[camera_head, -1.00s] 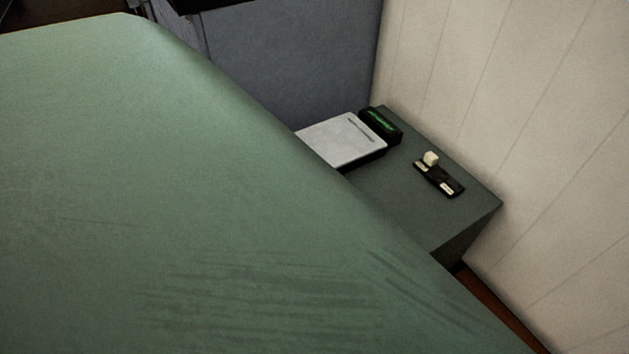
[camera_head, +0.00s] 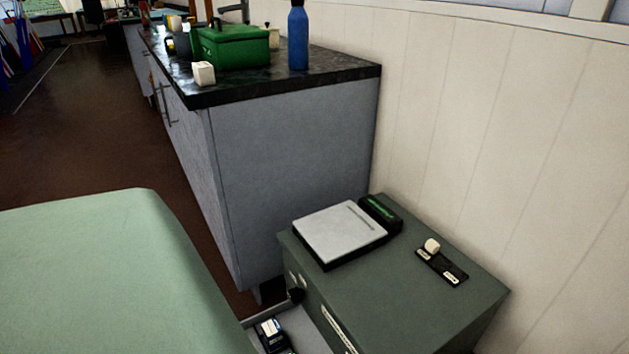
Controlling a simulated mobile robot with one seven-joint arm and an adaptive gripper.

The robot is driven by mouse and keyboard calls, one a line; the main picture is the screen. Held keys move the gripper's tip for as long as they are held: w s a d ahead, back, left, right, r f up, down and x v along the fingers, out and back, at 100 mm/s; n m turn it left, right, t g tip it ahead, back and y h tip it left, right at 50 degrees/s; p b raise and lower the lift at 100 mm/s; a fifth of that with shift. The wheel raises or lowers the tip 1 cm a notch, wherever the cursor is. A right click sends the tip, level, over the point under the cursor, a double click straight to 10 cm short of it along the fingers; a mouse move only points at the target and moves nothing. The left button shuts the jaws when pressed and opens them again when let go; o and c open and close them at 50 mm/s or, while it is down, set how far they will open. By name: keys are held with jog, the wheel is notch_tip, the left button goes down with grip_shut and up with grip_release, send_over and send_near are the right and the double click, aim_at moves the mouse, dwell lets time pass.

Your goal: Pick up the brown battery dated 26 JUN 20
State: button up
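No brown battery can be made out, and no date is readable at this size. A small dark item (camera_head: 271,335) with a pale label lies low in the open pale space beside the dark green cabinet (camera_head: 420,312). Its lower end is cut off by the frame edge, and I cannot tell what it is. My gripper is not in view.
On the cabinet top are a flat device with a silver plate (camera_head: 340,233), a green-lit display (camera_head: 380,212) and a black strip with a white knob (camera_head: 432,246). The counter (camera_head: 345,78) behind holds a green box (camera_head: 236,46), a blue bottle (camera_head: 298,38) and a white cube (camera_head: 203,73). Brown floor (camera_head: 85,130) is open at left.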

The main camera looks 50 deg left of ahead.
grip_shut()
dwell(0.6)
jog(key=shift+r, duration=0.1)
